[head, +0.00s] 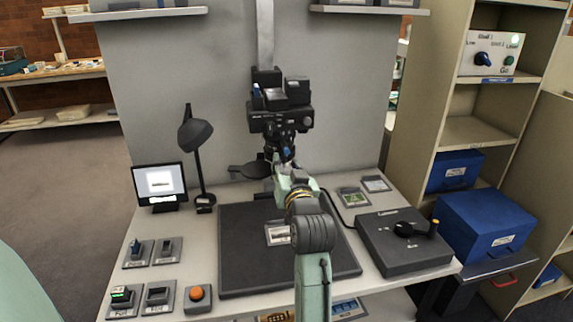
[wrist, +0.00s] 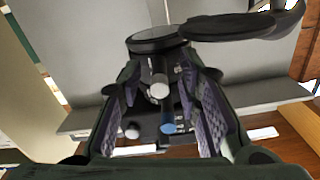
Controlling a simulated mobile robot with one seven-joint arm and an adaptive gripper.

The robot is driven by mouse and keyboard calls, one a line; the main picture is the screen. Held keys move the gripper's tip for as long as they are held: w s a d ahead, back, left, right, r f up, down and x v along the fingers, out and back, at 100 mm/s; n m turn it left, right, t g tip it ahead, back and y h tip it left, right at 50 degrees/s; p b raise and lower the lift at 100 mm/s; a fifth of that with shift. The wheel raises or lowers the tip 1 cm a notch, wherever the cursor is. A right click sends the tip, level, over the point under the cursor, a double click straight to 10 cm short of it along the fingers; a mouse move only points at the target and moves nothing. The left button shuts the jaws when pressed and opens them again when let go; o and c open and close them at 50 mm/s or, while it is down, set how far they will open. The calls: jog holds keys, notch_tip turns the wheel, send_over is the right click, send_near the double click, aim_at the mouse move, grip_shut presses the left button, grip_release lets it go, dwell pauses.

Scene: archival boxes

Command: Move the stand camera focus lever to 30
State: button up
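The black stand camera (head: 280,118) hangs on the grey column above the desk. My gripper (head: 283,150) is raised just below and in front of it. In the wrist view the two padded fingers of my gripper (wrist: 163,105) stand apart. Between them, seen beyond, are a pale round-ended peg (wrist: 159,90), a blue-ended lever (wrist: 168,128) and a small pale knob (wrist: 131,131) on the dark camera body. Whether a finger touches any of these I cannot tell. A blue-tipped part (head: 257,90) also shows at the camera's upper left. The focus scale and its numbers are not readable.
A dark mat with a small card (head: 278,235) lies below. A desk lamp (head: 195,135) and monitor (head: 160,184) stand left, with switch boxes in front. A dark box with a lever (head: 400,250) stands right. Blue boxes (head: 487,225) and shelves are further right.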

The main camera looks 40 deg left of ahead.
jog(key=shift+c, duration=0.2)
grip_shut()
dwell(0.7)
